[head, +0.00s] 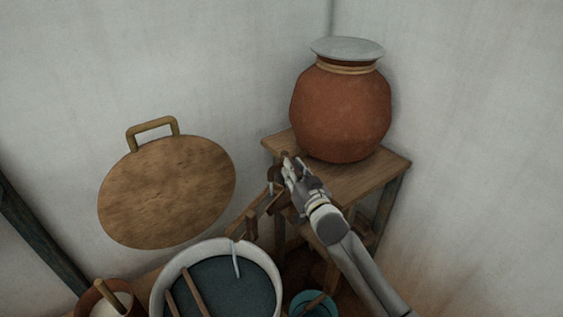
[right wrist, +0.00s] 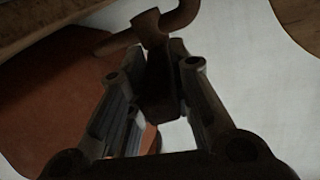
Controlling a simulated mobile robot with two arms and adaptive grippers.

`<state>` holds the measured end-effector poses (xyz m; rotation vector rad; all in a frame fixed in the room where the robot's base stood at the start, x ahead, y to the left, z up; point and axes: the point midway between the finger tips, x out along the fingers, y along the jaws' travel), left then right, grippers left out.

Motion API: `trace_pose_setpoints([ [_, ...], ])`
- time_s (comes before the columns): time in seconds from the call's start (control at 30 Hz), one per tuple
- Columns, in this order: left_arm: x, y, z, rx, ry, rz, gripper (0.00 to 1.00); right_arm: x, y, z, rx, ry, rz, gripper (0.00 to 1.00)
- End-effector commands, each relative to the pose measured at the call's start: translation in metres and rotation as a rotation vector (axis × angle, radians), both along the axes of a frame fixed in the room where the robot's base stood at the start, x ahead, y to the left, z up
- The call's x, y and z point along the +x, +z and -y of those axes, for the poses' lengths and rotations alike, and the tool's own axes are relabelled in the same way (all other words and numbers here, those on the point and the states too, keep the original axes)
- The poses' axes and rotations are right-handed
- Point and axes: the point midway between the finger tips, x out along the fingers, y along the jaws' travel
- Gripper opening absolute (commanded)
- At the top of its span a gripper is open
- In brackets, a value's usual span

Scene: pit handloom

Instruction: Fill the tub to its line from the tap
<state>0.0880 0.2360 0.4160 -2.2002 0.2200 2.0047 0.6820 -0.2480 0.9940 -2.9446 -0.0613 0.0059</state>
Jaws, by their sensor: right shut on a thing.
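The tub (head: 160,284) is round with a pale rim, at the bottom of the head view, cut off by the edge. Dark blue-grey liquid (head: 238,290) lies in it. A thin pale strip (head: 236,262) runs down from the far rim; I cannot tell if it is running water or a mark. No fill line is clear. My right gripper (head: 286,174) is beside the clay pot (head: 341,110), above a wooden trough leading towards the tub. In the right wrist view, my right gripper (right wrist: 155,85) is shut on the dark brown tap (right wrist: 152,32). My left gripper is out of view.
The pot, with a grey lid, stands on a wooden stool (head: 385,165) in the corner. A round wooden board (head: 167,192) is by the left wall. A brown bowl (head: 90,299) and a teal bucket (head: 314,301) flank the tub. Wooden sticks (head: 189,292) cross the tub.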

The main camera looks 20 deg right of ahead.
Motion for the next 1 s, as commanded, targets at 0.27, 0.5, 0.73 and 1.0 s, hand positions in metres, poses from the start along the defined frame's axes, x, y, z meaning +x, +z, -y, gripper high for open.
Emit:
trace_pose_setpoints([
  [0.27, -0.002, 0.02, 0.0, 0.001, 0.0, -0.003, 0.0, -0.003, 0.001, 0.024, -0.006, 0.132, -0.004, 0.0],
  [0.5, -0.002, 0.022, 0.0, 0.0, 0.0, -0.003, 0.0, -0.002, -0.001, 0.028, -0.005, 0.216, -0.003, 0.0],
  [0.73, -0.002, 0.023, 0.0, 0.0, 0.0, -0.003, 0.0, -0.001, -0.002, 0.029, 0.0, 0.25, -0.003, 0.0],
  [1.0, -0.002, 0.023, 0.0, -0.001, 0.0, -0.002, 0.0, -0.002, -0.002, 0.029, 0.0, 0.255, -0.003, 0.0],
])
